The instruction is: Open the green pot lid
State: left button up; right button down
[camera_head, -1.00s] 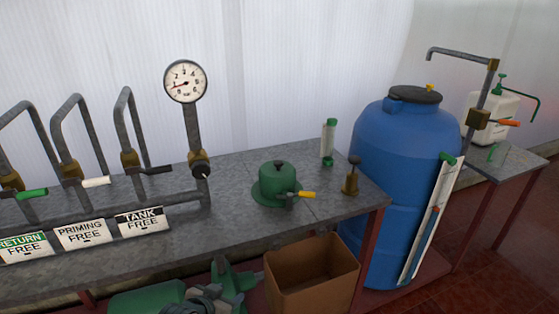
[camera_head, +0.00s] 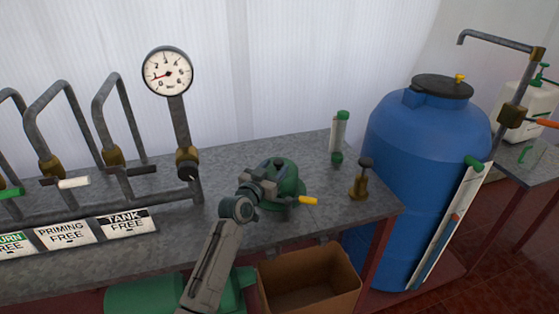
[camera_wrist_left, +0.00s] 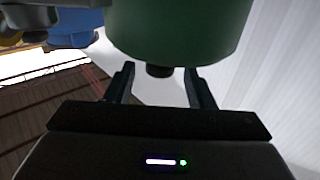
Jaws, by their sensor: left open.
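The green pot (camera_head: 289,178) stands on the grey metal bench, with a yellow-tipped handle (camera_head: 307,200) at its lower right. Its lid has a dark knob, which shows in the left wrist view (camera_wrist_left: 160,70) between the fingertips. My left gripper (camera_head: 262,185) is at the pot's left side in the head view and covers part of it. In the left wrist view the jaws (camera_wrist_left: 160,86) are apart, with the green body (camera_wrist_left: 180,30) ahead of them. I cannot tell whether a finger touches the knob. My right gripper is in no view.
The bench (camera_head: 325,212) also holds a brass valve (camera_head: 359,180) and a white-green tube (camera_head: 338,137) right of the pot. A pressure gauge (camera_head: 167,73) and pipes stand left. A blue barrel (camera_head: 425,125) is to the right, and an open cardboard box (camera_head: 310,285) is below.

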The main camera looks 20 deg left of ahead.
aim_at(276, 165)
pick_arm(q)
jog(key=shift+w+d, duration=0.15)
jog(key=shift+w, duration=0.75)
jog(key=shift+w+d+r, duration=0.1)
jog(key=shift+w+r, duration=0.1)
jog(key=shift+w, duration=0.4)
jog(key=shift+w+f, duration=0.15)
jog(key=shift+w, duration=0.1)
grip_shut()
